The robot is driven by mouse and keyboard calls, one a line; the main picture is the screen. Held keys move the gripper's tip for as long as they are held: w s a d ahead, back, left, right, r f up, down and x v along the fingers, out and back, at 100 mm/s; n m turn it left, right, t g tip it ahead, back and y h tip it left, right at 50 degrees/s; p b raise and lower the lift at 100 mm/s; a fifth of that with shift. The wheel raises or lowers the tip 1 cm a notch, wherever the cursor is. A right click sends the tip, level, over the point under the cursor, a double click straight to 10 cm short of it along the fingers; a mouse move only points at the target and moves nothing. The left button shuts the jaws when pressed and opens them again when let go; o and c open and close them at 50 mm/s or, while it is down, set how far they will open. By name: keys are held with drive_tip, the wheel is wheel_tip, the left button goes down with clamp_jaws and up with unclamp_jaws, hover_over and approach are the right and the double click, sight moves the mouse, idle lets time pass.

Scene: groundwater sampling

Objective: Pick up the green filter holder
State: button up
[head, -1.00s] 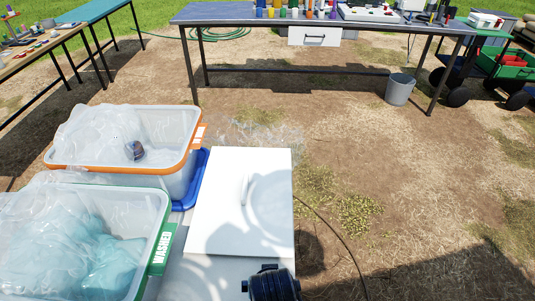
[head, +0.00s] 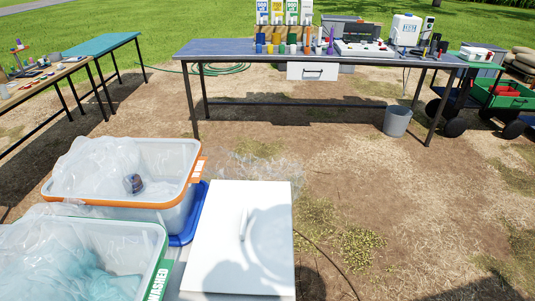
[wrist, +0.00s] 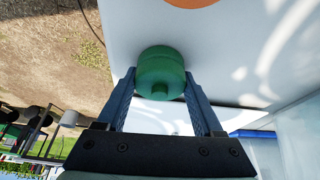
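The green filter holder (wrist: 161,72) is a short round green piece with a small nub facing the camera. In the wrist view it sits between the blue fingertips of my gripper (wrist: 160,78). The fingers lie against both its sides, with no clear gap. A pale surface is behind it; whether the holder touches that surface cannot be told. In the head view neither my gripper nor the green holder shows.
An orange round thing (wrist: 192,2) is cut off at the wrist view's top. The head view shows an orange-rimmed tub (head: 118,202), a green-rimmed tub marked WASHED (head: 157,275) and a white panel (head: 215,250). A long table (head: 230,48) stands beyond open ground.

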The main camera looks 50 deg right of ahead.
drive_tip(key=c, duration=0.7)
drive_tip(key=shift+c, duration=0.2)
drive_tip(key=shift+r, duration=0.1)
